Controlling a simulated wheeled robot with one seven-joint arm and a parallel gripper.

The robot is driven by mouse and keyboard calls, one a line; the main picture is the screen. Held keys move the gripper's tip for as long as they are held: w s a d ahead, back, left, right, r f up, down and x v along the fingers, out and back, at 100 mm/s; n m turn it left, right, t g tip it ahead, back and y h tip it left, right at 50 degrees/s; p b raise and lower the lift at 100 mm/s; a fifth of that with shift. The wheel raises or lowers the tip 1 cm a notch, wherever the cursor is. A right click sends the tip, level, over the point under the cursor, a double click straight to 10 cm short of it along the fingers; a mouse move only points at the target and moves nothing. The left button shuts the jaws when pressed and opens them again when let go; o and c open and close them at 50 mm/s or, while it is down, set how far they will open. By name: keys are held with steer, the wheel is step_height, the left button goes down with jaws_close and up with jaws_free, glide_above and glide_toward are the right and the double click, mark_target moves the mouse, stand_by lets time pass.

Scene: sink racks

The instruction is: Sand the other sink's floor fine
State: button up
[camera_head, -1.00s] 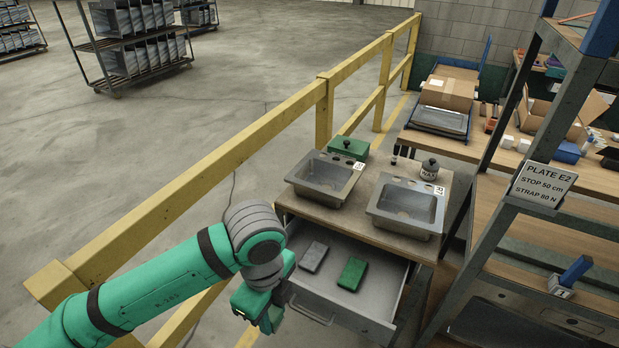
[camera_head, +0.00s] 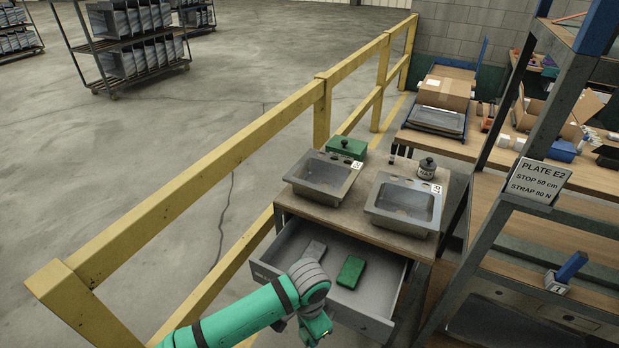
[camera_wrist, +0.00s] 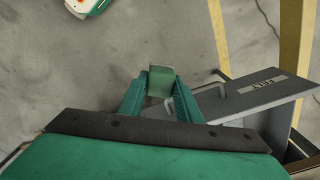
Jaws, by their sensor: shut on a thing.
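My gripper (camera_head: 315,332) is low outside the drawer front. In the wrist view my gripper (camera_wrist: 161,90) is shut on a small grey-green block (camera_wrist: 160,82), whose kind I cannot tell. The drawer handle (camera_wrist: 210,88) shows beside the right finger. My arm hides part of the drawer front in the head view.
A yellow railing (camera_head: 190,175) runs along the left of the bench. A metal shelf frame (camera_head: 480,200) with a sign (camera_head: 537,180) stands close on the right. A green box (camera_head: 347,147) and a lidded pot (camera_head: 427,168) stand behind the sinks.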

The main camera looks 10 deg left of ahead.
steer(key=w+d+f+n, duration=0.2)
steer(key=f+n, duration=0.3)
steer(key=f, duration=0.3)
steer(key=w+d+f+n, duration=0.3)
steer(key=f+n, duration=0.1)
steer(key=f, duration=0.4)
steer(key=shift+f+n, duration=0.3)
steer(key=shift+n, duration=0.1)
